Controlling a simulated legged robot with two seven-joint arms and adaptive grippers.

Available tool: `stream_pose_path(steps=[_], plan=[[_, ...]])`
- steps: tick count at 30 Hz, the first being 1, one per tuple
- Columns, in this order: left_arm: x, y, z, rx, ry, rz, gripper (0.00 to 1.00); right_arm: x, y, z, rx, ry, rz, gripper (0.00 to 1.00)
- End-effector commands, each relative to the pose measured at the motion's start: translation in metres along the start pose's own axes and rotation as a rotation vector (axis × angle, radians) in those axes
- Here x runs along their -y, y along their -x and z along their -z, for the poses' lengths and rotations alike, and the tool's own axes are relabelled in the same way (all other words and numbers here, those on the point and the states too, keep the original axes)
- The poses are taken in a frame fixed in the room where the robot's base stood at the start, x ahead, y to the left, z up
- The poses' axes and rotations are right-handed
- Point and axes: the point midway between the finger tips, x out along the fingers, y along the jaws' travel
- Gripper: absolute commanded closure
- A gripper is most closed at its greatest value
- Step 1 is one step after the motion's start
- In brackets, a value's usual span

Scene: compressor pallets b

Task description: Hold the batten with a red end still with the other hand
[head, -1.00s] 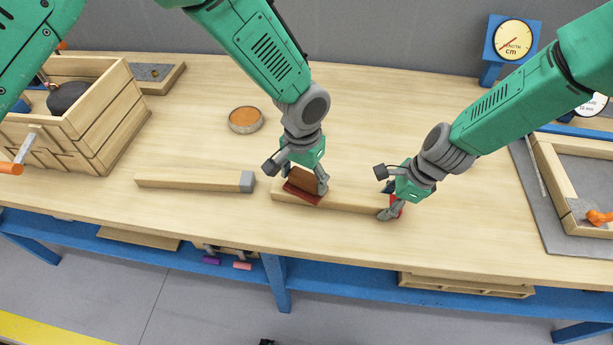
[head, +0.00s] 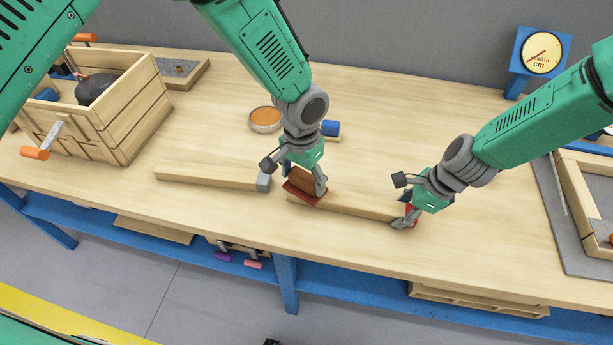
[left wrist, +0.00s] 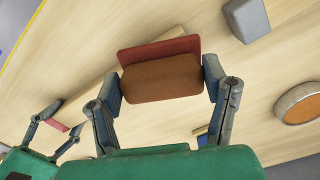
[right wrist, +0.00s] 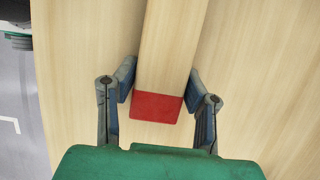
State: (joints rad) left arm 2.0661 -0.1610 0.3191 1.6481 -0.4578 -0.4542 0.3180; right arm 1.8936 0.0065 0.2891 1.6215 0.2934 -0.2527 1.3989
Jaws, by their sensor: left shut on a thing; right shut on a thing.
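The batten with a red end (head: 355,206) lies flat near the front edge of the bench. Its red end (right wrist: 157,106) is between the fingers of my right gripper (head: 408,215), which is shut on the batten. My left gripper (head: 304,180) is shut on a brown block with a red base (head: 302,188), which rests on the left part of the batten, slightly tilted in view. In the left wrist view the block (left wrist: 163,78) sits between both fingers and hides part of the batten.
A grey-ended batten (head: 210,175) lies to the left. A round orange-filled tin (head: 265,119) and a blue-ended item (head: 330,128) are behind. A wooden crate (head: 130,125) stands left, a framed tray (head: 575,200) right, and a length dial (head: 541,52) at the back right.

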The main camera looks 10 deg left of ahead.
Motion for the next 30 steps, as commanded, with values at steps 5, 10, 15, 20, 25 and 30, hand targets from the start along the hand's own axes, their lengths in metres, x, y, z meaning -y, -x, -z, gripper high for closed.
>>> stream_pose_path(steps=[5,10,15,20,25,30], plan=[[-0.001,0.000,0.000,0.000,-0.001,-0.001,0.71,0.000,-0.001,0.002,-0.003,-0.001,0.000,0.94],[-0.007,-0.001,0.003,-0.001,-0.003,-0.001,0.71,0.000,-0.001,0.002,-0.003,-0.001,0.000,0.94],[-0.021,-0.002,0.009,-0.001,-0.004,-0.001,0.71,0.000,-0.001,0.001,-0.002,-0.001,0.000,0.94],[-0.035,-0.004,0.014,-0.002,-0.005,-0.002,0.71,0.000,-0.001,0.001,-0.002,0.000,0.000,0.94],[-0.041,-0.005,0.016,-0.001,-0.003,-0.005,0.71,0.000,-0.001,0.000,0.000,0.000,-0.001,0.94],[-0.041,-0.005,0.016,0.000,-0.004,-0.007,0.71,0.000,-0.001,-0.001,0.001,0.001,-0.001,0.94]])
